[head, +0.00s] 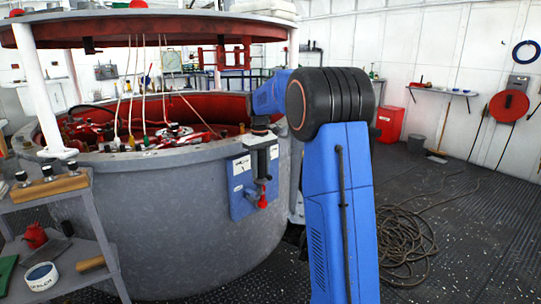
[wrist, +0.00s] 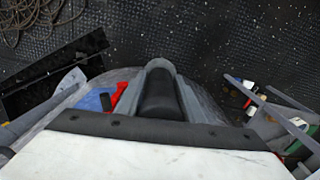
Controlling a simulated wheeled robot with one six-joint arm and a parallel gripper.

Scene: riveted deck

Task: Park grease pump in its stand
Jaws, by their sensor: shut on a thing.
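What I take for the grease pump (head: 262,163) is a dark upright body with a grey top and a red end at the bottom. It hangs close in front of a blue plate (head: 238,205) with white labels on the tub's side, which looks like its stand. My gripper (head: 262,138) is above the pump, shut on its top end. In the wrist view, a black cylinder (wrist: 160,95) sits between two grey sides. A red and black part shows beside a blue patch to its left. I cannot tell whether the pump is seated or just in front of the plate.
The big grey tub (head: 180,215) with a red inside stands behind the plate. A grey shelf rack (head: 62,258) with small items is at left. A rope coil (head: 402,240) lies on the deck at right. The deck beyond it is mostly clear.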

